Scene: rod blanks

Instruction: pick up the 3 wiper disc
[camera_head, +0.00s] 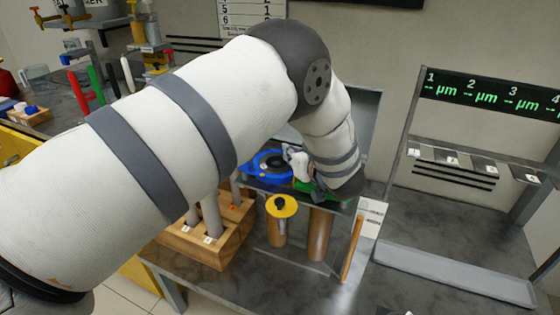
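My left arm comes in from the left, bends at a dark elbow and reaches down to the middle of the table. Its dark wrist end (347,188) is beside a blue ring-shaped disc (268,166) and a green piece (306,187). The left gripper's fingers are hidden or too small to make out. A yellow disc with a black knob (282,207) sits on top of a brass-coloured cylinder, nearer the camera than the wrist. I cannot read a number 3 on any disc, so I cannot tell which is the wiper disc. My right gripper is not in view.
A wooden block (205,250) holds grey rods. A brown cylinder (319,234) and a leaning wooden rod (352,250) stand in the middle. A long shallow grey tray (455,277) lies at right, under a green-lettered display (490,97). My arm covers much of the table's left.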

